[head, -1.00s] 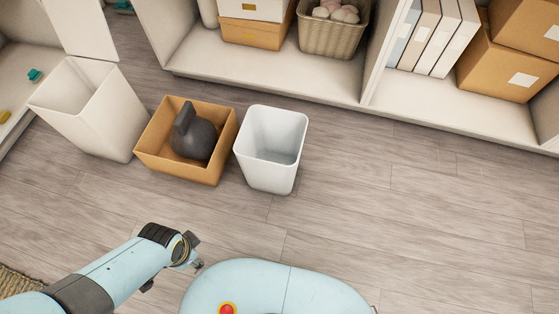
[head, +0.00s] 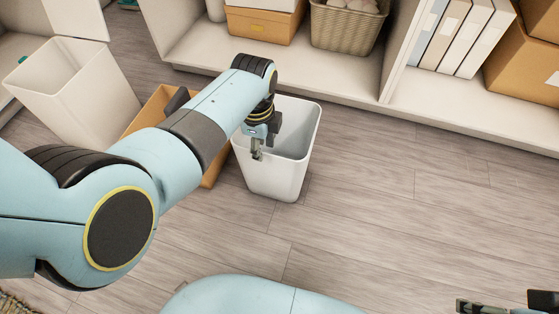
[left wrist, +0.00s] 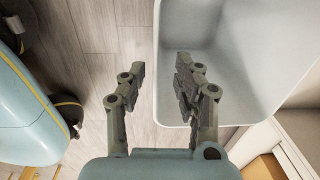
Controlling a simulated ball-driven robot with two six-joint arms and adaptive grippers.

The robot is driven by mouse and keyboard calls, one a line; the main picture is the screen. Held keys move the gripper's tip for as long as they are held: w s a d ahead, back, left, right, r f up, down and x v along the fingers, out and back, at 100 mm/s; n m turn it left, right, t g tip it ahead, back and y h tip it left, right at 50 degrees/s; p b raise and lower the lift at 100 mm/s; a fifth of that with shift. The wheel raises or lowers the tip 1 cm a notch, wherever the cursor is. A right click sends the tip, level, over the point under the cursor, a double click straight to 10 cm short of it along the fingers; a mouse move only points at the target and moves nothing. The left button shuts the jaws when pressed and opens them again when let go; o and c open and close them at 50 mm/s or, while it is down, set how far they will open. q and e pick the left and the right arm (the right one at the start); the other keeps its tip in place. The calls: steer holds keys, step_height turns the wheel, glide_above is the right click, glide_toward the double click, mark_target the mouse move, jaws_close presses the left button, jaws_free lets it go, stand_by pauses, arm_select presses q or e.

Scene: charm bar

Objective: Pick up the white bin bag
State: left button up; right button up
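A white bin (head: 277,180) stands upright on the floor in the head view, its top open. Its pale rim and inside fill the upper right of the left wrist view (left wrist: 235,75). I cannot make out a separate white bag in or on it. My left gripper (head: 257,150) is at the bin's near left rim. In the left wrist view its two fingers (left wrist: 160,85) are apart with nothing held, one on each side of the rim's line. My right gripper (head: 490,306) shows only partly at the bottom right edge of the head view.
An orange-brown box (head: 153,108), partly hidden by my left arm, stands left of the bin. A larger cream bin (head: 85,95) is further left. A low shelf (head: 300,76) with boxes and a basket (head: 345,25) runs behind. The floor to the right is clear.

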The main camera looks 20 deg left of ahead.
mark_target(264, 167)
arm_select(q)
step_height(264, 167, down, 3)
steer(key=shift+r+b, duration=0.1)
steer(key=shift+b, duration=0.5)
steer(key=shift+s+d+f+b, duration=0.1)
steer(key=shift+s+f+b, duration=0.1)
steer(key=shift+f+b, duration=0.7)
step_height(264, 167, down, 2)
steer(key=shift+f+b, duration=0.25)
steer(key=shift+b, duration=0.6)
steer(key=shift+w+f, duration=0.1)
steer(key=shift+f, duration=0.15)
arm_select(e)
steer(key=w+t, duration=0.1)
steer(key=w+f+t, duration=0.1)
steer(key=t, duration=0.1)
steer(key=w+a+f+t, duration=0.1)
steer(key=w+t, duration=0.1)
steer(key=shift+w+a+f+y, duration=0.1)
steer(key=shift+f+y, duration=0.15)
steer(key=shift+y, duration=0.05)
arm_select(q)
jaws_close()
